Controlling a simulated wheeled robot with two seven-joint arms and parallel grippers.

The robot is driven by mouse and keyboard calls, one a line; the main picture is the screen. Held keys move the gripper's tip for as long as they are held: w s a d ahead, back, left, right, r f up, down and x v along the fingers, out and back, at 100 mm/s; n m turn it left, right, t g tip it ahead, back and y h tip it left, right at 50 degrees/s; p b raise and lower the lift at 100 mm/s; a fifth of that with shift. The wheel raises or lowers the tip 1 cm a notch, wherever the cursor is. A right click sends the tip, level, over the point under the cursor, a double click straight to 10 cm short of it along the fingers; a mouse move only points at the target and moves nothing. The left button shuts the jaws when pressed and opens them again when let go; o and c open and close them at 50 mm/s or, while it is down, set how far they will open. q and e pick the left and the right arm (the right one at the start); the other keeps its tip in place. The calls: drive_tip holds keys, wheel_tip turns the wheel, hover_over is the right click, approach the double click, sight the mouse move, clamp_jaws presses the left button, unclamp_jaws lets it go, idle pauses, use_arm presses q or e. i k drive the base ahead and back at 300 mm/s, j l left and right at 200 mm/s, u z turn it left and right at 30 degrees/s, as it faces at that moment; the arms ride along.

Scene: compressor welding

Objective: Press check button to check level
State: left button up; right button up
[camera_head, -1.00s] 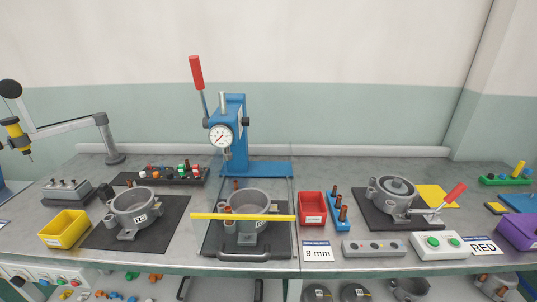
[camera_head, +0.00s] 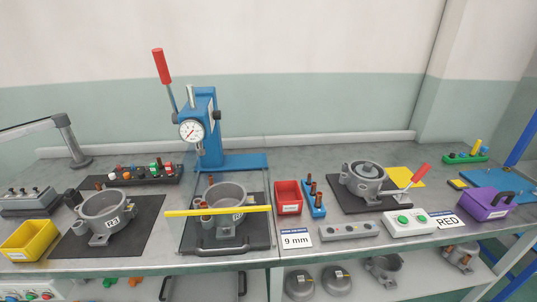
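A further grey box with several knobs (camera_head: 27,198) stands at the far left. I cannot read which button is the check button. Neither of my grippers is in view.
A blue press (camera_head: 205,125) with a dial gauge stands behind a housing (camera_head: 226,198) crossed by a yellow bar (camera_head: 190,212). Another housing (camera_head: 103,211) is at left.

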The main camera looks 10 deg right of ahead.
sight(402, 219)
drive_tip(key=z, duration=1.4)
